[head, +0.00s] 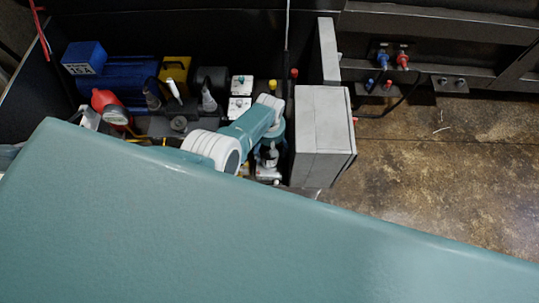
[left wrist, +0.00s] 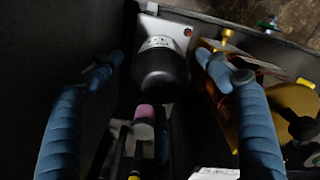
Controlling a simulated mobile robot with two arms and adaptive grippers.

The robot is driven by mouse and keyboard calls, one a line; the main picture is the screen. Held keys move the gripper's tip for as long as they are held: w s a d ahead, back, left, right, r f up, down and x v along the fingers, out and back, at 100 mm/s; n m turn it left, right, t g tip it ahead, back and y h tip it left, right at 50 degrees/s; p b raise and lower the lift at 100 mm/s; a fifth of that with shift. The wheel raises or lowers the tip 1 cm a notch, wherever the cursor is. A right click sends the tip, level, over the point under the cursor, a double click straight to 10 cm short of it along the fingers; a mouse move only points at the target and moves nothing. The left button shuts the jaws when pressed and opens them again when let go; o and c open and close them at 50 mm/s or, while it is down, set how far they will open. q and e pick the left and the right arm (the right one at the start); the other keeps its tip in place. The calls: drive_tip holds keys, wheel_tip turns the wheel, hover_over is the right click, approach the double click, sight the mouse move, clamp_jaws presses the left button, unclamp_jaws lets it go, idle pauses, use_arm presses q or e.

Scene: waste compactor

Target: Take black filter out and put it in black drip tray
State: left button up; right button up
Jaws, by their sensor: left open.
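The black filter (left wrist: 160,72) is a rounded black canister with a pale printed label band. It shows in the left wrist view at top centre, in front of a light metal plate. My left gripper (left wrist: 159,58) is open, with one blue finger on each side of the filter and visible gaps between fingers and filter. In the head view my left gripper (head: 268,157) is down in the machine bay beside the grey box, partly hidden by its own arm. I cannot make out the filter there. I cannot pick out a black drip tray. My right gripper is not in view.
A grey box (head: 322,135) stands just right of my left gripper. A blue motor unit (head: 125,80), a yellow part (head: 176,74) and a red part (head: 104,100) crowd the bay's left. Brown floor (head: 440,165) at right is clear. The head view's lower part is blocked.

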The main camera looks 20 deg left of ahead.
use_arm(q)
drive_tip(key=m, duration=1.5)
drive_tip(key=shift+m, duration=0.3)
drive_tip(key=m, duration=0.5)
drive_tip(key=c, duration=1.3)
drive_tip(key=n, duration=0.3)
drive_tip(key=shift+n, duration=1.1)
drive_tip(key=shift+r+n, duration=0.1)
drive_tip(key=shift+n, duration=1)
